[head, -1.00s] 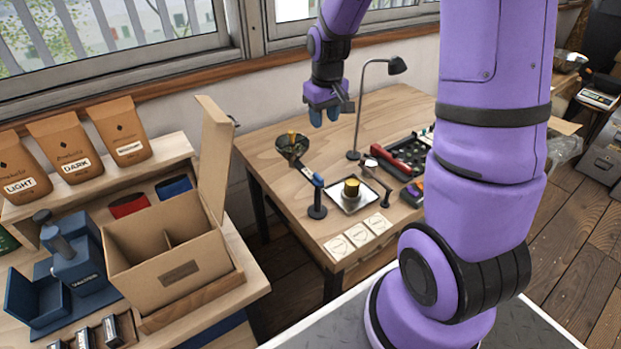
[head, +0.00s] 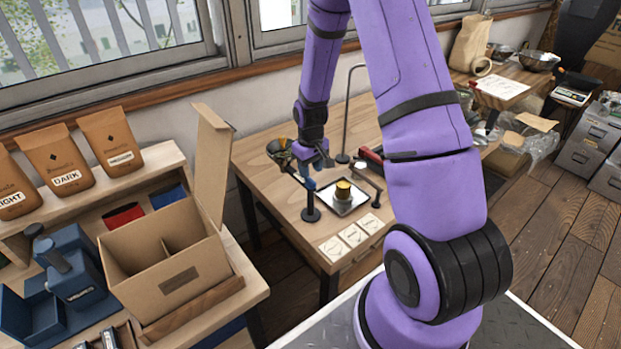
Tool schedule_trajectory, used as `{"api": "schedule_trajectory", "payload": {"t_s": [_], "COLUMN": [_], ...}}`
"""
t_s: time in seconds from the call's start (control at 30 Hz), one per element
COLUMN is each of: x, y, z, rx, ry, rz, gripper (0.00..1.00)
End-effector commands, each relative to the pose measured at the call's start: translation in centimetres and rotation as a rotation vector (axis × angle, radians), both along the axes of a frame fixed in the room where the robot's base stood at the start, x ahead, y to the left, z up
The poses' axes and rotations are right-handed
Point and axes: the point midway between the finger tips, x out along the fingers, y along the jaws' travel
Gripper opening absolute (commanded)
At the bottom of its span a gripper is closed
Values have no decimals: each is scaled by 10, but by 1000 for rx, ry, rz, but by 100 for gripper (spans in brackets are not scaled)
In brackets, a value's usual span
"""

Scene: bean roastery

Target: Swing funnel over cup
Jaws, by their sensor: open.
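The dark funnel (head: 278,150) is at the end of a swing arm on a black post (head: 311,208), at the left of the wooden table. A blue piece (head: 310,184) shows at the post's top. My gripper (head: 312,163) is open, fingers down, just right of the funnel and above the swing arm. It partly covers the arm, and I cannot tell whether it touches it.
A thin lamp pole (head: 346,115) rises behind the cup. A small dark arm (head: 369,180) stands to the tray's right. Pale square cards (head: 354,236) lie at the table's front. An open cardboard box (head: 165,265) stands at left, its flap upright.

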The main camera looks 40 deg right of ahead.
Motion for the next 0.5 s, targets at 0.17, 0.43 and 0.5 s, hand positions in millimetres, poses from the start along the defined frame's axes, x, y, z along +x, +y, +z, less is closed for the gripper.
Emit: {"api": "schedule_trajectory", "payload": {"t_s": [0.17, 0.43, 0.5], "x": [0, 0, 0], "y": [0, 0, 0], "z": [-24, -38, -39], "rx": [0, 0, -1], "ry": [2, 0, -1], "rz": [0, 0, 0], "gripper": [40, 40, 40]}}
